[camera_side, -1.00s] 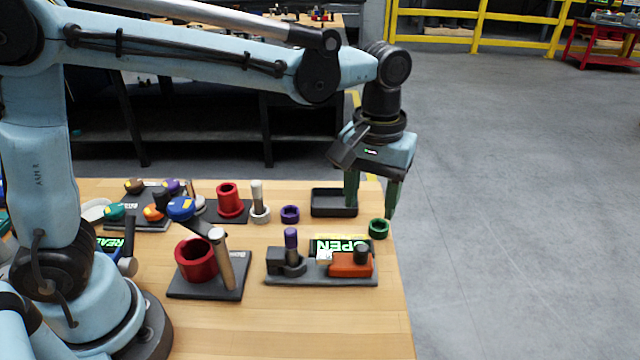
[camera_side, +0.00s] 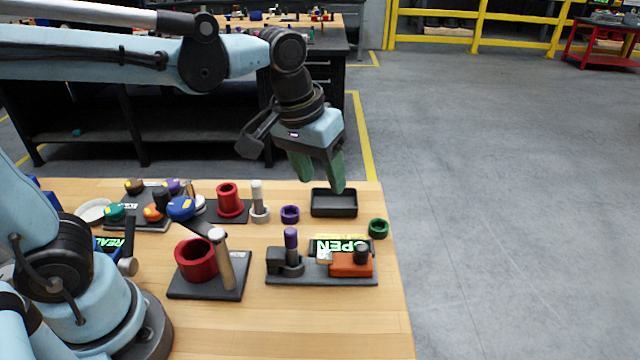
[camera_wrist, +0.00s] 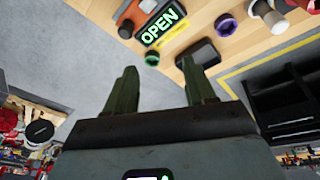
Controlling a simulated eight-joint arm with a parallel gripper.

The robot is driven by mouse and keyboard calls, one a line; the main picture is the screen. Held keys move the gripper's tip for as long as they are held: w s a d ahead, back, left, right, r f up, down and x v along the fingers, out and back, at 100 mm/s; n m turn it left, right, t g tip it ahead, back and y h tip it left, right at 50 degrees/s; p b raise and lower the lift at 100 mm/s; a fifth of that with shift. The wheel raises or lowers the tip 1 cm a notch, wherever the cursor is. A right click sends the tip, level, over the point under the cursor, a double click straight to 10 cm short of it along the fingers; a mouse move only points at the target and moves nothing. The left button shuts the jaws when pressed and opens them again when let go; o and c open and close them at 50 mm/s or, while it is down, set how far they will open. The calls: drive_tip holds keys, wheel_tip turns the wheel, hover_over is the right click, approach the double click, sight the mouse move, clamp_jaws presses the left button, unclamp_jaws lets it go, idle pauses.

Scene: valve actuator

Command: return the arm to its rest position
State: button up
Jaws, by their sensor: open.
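My gripper (camera_side: 320,180) is open and empty in the side view, in the air above and a little left of the black tray (camera_side: 334,203). Its two green fingers stand apart and point down, tilted slightly to the right. In the wrist view the gripper (camera_wrist: 162,84) shows both fingers spread with nothing between them. The valve fixture (camera_side: 322,270), with a purple-topped pin and an orange block, stands on the table in front of the lit OPEN sign (camera_side: 342,246). The sign also shows in the wrist view (camera_wrist: 160,25).
A green ring (camera_side: 378,228) and a purple ring (camera_side: 290,214) lie on the wooden table. Red cylinders (camera_side: 230,199) (camera_side: 196,260) stand on dark plates. Several coloured knobs (camera_side: 181,208) crowd the left. Grey floor right of the table is clear.

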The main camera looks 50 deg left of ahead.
drive_tip(key=s+a+f+m+t, duration=0.2)
drive_tip(key=s+a+f+t, duration=0.1)
drive_tip(key=s+a, duration=0.3)
drive_tip(key=shift+a+t+y, duration=0.3)
drive_tip(key=shift+a+t, duration=0.3)
drive_tip(key=shift+a, duration=0.25)
